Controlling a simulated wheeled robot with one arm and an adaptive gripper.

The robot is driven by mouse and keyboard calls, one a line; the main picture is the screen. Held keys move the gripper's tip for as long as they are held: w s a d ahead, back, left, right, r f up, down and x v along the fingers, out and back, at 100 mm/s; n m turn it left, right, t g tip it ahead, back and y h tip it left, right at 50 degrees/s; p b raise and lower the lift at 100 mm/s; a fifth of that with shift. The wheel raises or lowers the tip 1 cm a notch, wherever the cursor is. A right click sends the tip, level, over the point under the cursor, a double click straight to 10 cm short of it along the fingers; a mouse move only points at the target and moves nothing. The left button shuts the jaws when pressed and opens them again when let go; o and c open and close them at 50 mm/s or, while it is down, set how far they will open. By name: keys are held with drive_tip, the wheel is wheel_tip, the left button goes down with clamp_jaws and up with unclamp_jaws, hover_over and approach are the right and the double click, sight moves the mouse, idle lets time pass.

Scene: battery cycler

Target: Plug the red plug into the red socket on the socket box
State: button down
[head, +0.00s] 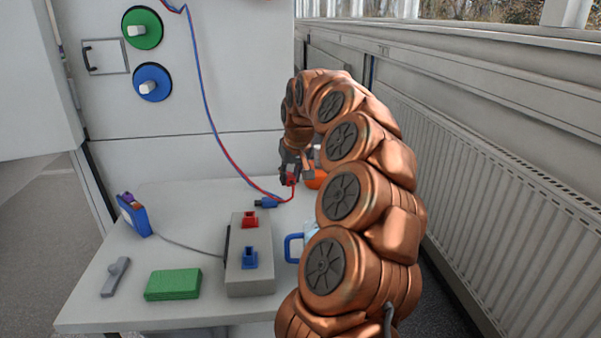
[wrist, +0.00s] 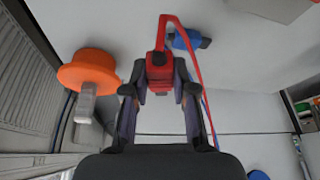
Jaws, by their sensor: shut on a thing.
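The red plug (wrist: 159,64) is between the fingers of my gripper (wrist: 159,88) in the wrist view, with its red cable running off it. In the head view my gripper (head: 290,172) holds the red plug (head: 292,180) above the back of the table, behind the socket box. The grey socket box (head: 236,271) stands on the table with a red socket (head: 250,219) at its far end and a blue socket (head: 249,258) nearer. The red plug is apart from the red socket. The socket box does not show in the wrist view.
The blue plug (head: 265,203) lies on the table behind the box. An orange knob-like object (wrist: 88,70) is beside my gripper. A blue-handled object (head: 293,247) stands right of the box. A green block (head: 173,284), grey tool (head: 115,277) and blue meter (head: 133,214) lie left.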

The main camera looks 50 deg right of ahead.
drive_tip(key=shift+n+y, duration=0.3)
drive_tip(key=shift+n, duration=0.4)
drive_tip(key=w+a+f, duration=0.1)
drive_tip(key=w+a, duration=0.3)
drive_tip(key=a, duration=0.9)
drive_tip(key=w+a+f, duration=0.1)
drive_tip(key=w+a, duration=0.4)
drive_tip(key=a, duration=0.8)
drive_tip(key=w+a+f, duration=0.1)
drive_tip(key=w+a, duration=0.4)
drive_tip(key=a, duration=0.8)
drive_tip(key=shift+f, duration=0.25)
drive_tip(key=shift+r, duration=0.25)
drive_tip(key=shift+r, duration=0.15)
drive_tip(key=shift+f, duration=0.2)
